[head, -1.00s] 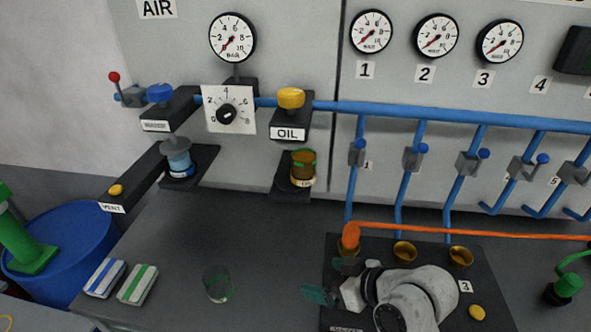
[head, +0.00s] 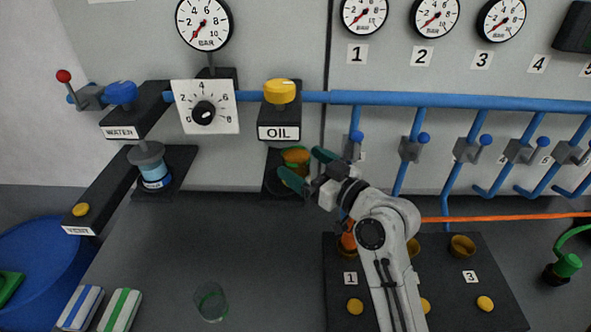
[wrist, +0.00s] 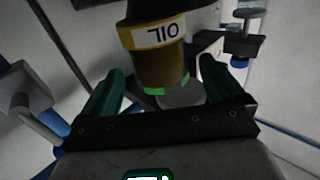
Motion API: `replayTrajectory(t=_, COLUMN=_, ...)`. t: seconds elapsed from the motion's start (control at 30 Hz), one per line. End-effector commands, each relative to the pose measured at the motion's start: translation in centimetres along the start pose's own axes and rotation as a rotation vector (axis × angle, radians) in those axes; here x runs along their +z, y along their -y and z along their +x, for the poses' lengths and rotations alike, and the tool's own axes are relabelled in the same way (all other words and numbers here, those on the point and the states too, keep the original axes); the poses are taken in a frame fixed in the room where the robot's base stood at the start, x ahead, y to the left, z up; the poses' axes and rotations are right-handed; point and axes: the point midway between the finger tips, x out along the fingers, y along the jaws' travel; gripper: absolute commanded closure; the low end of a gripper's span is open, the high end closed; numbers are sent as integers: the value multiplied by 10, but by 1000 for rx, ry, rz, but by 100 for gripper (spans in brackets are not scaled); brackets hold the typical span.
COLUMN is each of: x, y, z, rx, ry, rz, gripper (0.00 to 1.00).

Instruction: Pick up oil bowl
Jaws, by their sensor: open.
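The oil bowl (head: 295,157) is a brown cup with green marks, sitting on a black bracket under the yellow-topped OIL unit (head: 280,92). In the wrist view the bowl (wrist: 160,72) shows amber-brown with a green band near its lower end, below a yellow ring labelled OIL (wrist: 160,33). My gripper (head: 304,168) is open, with teal fingers reaching toward the bowl from the right. In the wrist view the fingers (wrist: 161,84) stand apart to either side of the bowl. The gap between fingers and bowl is hard to judge. A finger hides part of the bowl in the head view.
A blue water bowl (head: 150,165) sits on a bracket to the left. A blue pipe (head: 450,102) runs along the panel with valve branches (head: 410,150) on the right. A clear glass (head: 210,301) stands on the grey bench, which has free room in the middle.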

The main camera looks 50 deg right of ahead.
Motion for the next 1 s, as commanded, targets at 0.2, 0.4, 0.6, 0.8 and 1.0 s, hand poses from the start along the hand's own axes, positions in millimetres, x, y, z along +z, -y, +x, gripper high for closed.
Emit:
replayTrajectory(t=0.2, x=-1, y=0, z=29, rx=-1, ry=1, rz=1, gripper=5)
replayTrajectory(t=0.4, x=2, y=0, z=48, rx=0, ry=1, rz=-1, gripper=5)
replayTrajectory(t=0.6, x=4, y=0, z=50, rx=0, ry=1, rz=0, gripper=5)
replayTrajectory(t=0.8, x=3, y=0, z=50, rx=-1, ry=1, rz=0, gripper=20)
replayTrajectory(t=1.0, x=3, y=0, z=50, rx=-1, ry=1, rz=0, gripper=39)
